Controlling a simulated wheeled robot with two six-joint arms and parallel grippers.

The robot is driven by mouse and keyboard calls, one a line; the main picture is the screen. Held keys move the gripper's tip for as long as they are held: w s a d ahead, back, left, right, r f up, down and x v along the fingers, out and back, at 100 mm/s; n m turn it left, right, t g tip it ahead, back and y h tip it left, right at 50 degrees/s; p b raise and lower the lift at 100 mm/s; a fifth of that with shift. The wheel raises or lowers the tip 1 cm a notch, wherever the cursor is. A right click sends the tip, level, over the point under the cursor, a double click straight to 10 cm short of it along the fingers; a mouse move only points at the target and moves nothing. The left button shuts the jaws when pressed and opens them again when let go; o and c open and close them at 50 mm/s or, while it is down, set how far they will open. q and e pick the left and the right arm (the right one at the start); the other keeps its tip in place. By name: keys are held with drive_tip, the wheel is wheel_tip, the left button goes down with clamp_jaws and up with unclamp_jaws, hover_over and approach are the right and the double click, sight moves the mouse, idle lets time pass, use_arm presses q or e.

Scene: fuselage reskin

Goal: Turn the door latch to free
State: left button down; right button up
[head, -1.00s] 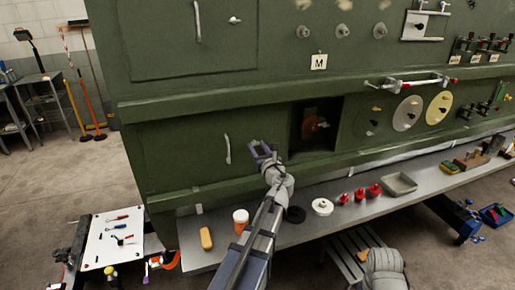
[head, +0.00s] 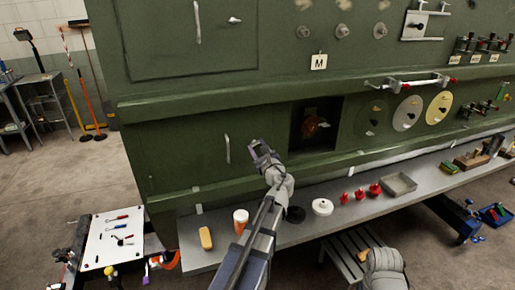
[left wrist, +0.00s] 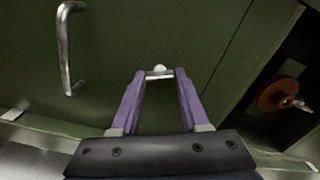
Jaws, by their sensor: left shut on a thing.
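The lower green door (head: 185,150) is closed and has a bar handle (head: 227,148), which also shows in the left wrist view (left wrist: 66,50). Its small metal latch (left wrist: 160,74) lies between the fingertips of my left gripper (left wrist: 160,80), crosswise from finger to finger, with a pale round knob just beyond. In the head view my left gripper (head: 263,152) is at the door's right edge and hides this latch. The gripper is shut on the latch.
Right of the door is an open recess (head: 316,125) with a reddish-brown disc (left wrist: 278,95) inside. Below, a grey shelf (head: 215,262) holds an orange-white jar (head: 240,220), a white round piece (head: 322,207), red pieces (head: 360,193) and a grey tray (head: 398,185).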

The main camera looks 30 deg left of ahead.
use_arm(q)
drive_tip(key=n, duration=1.3)
drive_tip(key=shift+n, duration=0.4)
idle(0.4)
drive_tip(key=shift+c, duration=2)
unclamp_jaws()
drive_tip(key=v, duration=0.8)
drive_tip(key=shift+f, duration=0.1)
